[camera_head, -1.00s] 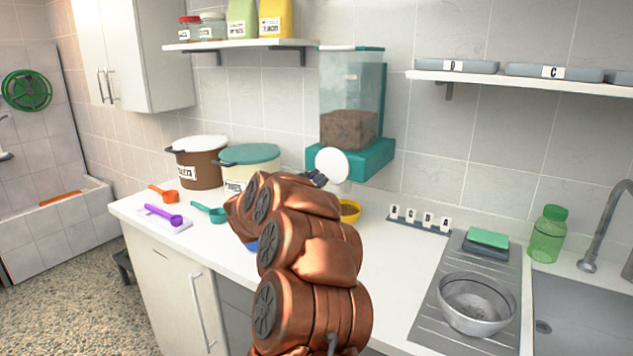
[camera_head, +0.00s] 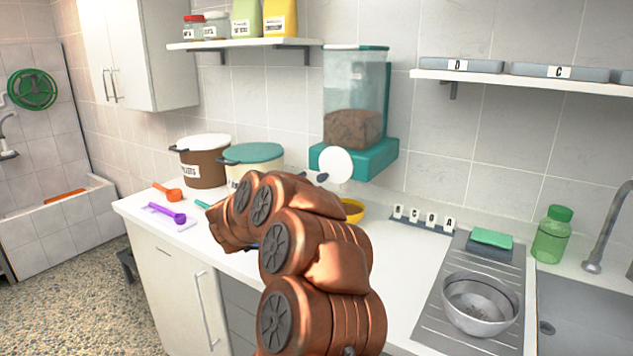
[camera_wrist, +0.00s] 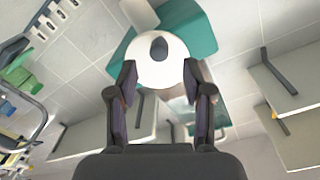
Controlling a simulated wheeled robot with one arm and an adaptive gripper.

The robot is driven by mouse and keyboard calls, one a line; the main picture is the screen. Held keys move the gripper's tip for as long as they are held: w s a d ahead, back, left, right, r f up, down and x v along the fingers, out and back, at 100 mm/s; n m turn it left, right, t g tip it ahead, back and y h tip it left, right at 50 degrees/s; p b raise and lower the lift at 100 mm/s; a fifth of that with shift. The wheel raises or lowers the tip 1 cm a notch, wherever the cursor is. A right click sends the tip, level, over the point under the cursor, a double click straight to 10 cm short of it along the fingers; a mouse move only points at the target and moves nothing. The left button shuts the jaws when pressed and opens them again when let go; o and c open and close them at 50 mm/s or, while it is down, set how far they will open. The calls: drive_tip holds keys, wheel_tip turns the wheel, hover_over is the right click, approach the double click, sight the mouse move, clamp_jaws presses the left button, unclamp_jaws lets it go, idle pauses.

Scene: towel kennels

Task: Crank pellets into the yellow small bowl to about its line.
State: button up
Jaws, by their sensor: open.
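The pellet dispenser (camera_head: 354,95) is a clear hopper partly full of brown pellets on a teal base (camera_head: 370,160), mounted on the wall. Its white crank disc (camera_head: 338,166) faces out, with a dark knob (camera_head: 322,177). The yellow bowl (camera_head: 353,209) stands on the counter below, partly hidden by my arm; its line and fill level cannot be made out. In the wrist view, my gripper (camera_wrist: 160,75) is open and empty, its fingers pointing at the white disc (camera_wrist: 150,70) and the dark knob (camera_wrist: 158,48). My arm hides the gripper in the head view.
Brown (camera_head: 203,165) and cream (camera_head: 250,160) bins stand at the back left. Orange (camera_head: 172,194) and purple (camera_head: 167,213) scoops lie in front. A lettered rack (camera_head: 423,222) and a metal bowl (camera_head: 480,303) are right. A shelf (camera_head: 530,87) juts out at upper right.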

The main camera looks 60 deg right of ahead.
drive_tip(key=a, duration=0.6)
